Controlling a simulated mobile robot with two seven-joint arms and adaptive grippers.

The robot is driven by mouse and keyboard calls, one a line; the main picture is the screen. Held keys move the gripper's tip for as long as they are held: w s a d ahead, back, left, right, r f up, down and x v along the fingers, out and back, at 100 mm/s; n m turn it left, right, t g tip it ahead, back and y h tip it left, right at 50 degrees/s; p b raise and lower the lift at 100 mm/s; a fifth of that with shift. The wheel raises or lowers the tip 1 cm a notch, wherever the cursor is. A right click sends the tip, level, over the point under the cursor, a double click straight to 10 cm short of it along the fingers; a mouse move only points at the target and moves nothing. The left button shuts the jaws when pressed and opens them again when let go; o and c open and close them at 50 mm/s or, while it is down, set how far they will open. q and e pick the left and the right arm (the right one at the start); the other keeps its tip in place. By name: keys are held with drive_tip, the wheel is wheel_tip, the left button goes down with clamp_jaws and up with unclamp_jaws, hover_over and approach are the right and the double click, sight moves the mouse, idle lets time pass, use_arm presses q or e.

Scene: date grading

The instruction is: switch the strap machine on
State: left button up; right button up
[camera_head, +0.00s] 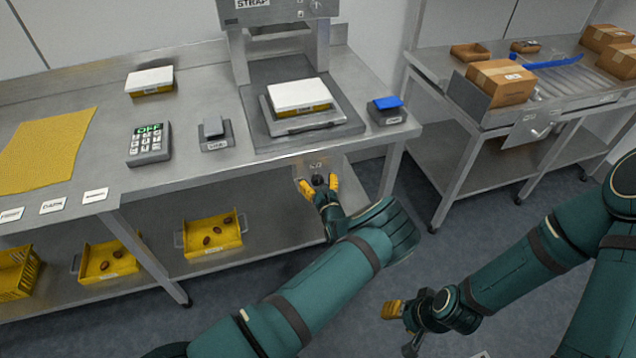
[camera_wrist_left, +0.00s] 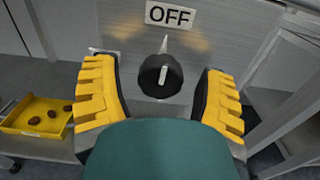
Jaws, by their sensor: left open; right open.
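The strap machine (camera_head: 322,45) stands on the steel bench, its head labelled STRAP, with a white-lidded box (camera_head: 298,93) on its plate. A black rotary knob (camera_wrist_left: 160,76) is on a panel on the bench front below it. Its white pointer points up at an OFF label (camera_wrist_left: 170,15). My left gripper (camera_head: 319,184) is open in front of that panel. In the left wrist view its yellow fingers stand either side of the knob, with gaps visible. My right gripper (camera_head: 402,326) is open and empty, low over the floor at the lower right.
The bench holds a keypad reading OFF (camera_head: 149,144), a small scale (camera_head: 215,133), a blue-topped device (camera_head: 388,109), a white-lidded box (camera_head: 150,81) and a yellow cloth (camera_head: 45,150). Yellow date trays (camera_head: 211,237) sit on the lower shelf. A second bench with cartons (camera_head: 500,82) stands right.

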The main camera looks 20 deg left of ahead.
use_arm(q)
drive_tip(key=c, duration=1.2)
drive_tip(key=shift+n, duration=0.3)
drive_tip(key=n+p, duration=0.1)
drive_tip(key=n, duration=0.2)
drive_tip(key=shift+s+n, duration=0.1)
drive_tip(key=shift+n, duration=0.2)
drive_tip(key=n, duration=0.4)
drive_tip(key=shift+d+p, duration=0.1)
drive_tip(key=shift+p, duration=0.25)
drive_tip(key=n, duration=0.5)
drive_tip(key=shift+n, duration=0.4)
drive_tip(key=shift+r+n, duration=0.1)
drive_tip(key=shift+n, duration=1.8)
drive_tip(key=shift+d, duration=0.1)
